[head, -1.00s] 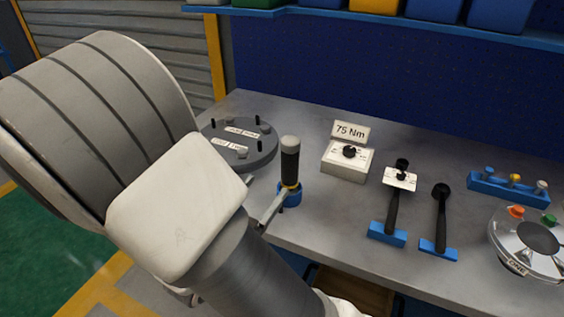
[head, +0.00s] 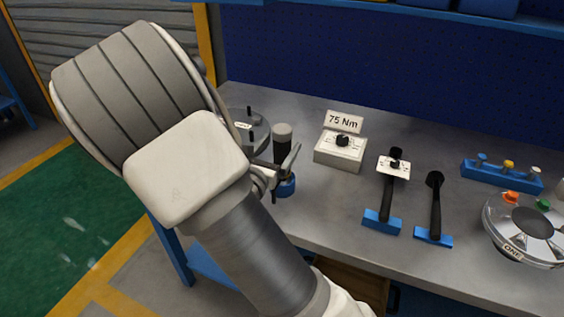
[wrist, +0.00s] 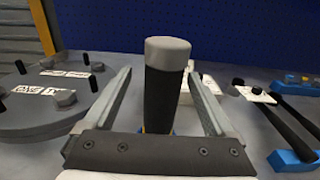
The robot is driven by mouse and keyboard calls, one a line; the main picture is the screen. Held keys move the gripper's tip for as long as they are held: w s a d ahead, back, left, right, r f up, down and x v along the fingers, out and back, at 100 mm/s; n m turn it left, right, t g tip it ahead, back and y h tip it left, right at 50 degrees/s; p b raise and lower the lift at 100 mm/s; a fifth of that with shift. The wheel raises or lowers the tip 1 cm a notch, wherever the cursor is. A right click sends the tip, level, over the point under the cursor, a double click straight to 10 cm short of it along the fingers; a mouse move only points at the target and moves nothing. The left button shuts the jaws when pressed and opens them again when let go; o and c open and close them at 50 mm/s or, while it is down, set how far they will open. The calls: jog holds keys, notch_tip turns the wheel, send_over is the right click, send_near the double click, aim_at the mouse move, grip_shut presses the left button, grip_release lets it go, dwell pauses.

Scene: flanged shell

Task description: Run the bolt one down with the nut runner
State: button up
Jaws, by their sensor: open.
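The nut runner (head: 282,143), a black upright cylinder with a grey cap, stands in a blue holder (head: 286,187) on the bench. In the wrist view the nut runner (wrist: 166,85) rises between the two fingers of my gripper (wrist: 160,100). The fingers are open, one on each side, with gaps to it. In the head view my gripper (head: 276,172) is at the runner, partly hidden by my arm. The round flanged cover (head: 262,131) is mostly hidden behind my arm. In the wrist view the cover (wrist: 35,123) shows bolts, dark studs and white labels, one seemingly reading "ONE".
A box with a dial (head: 340,151) and a "75 Nm" sign stands right of the runner. Two black wrenches (head: 390,190) (head: 435,205) with blue holders, a blue rack (head: 502,176) and a round silver part (head: 530,225) lie farther right. Bare bench lies in front of the dial box.

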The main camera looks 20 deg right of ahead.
jog(key=x, duration=0.4)
jog(key=shift+s+d+f+b, duration=0.1)
jog(key=shift+d+f+b, duration=0.05)
jog(key=shift+d+b, duration=0.15)
jog(key=shift+a, duration=0.1)
grip_shut()
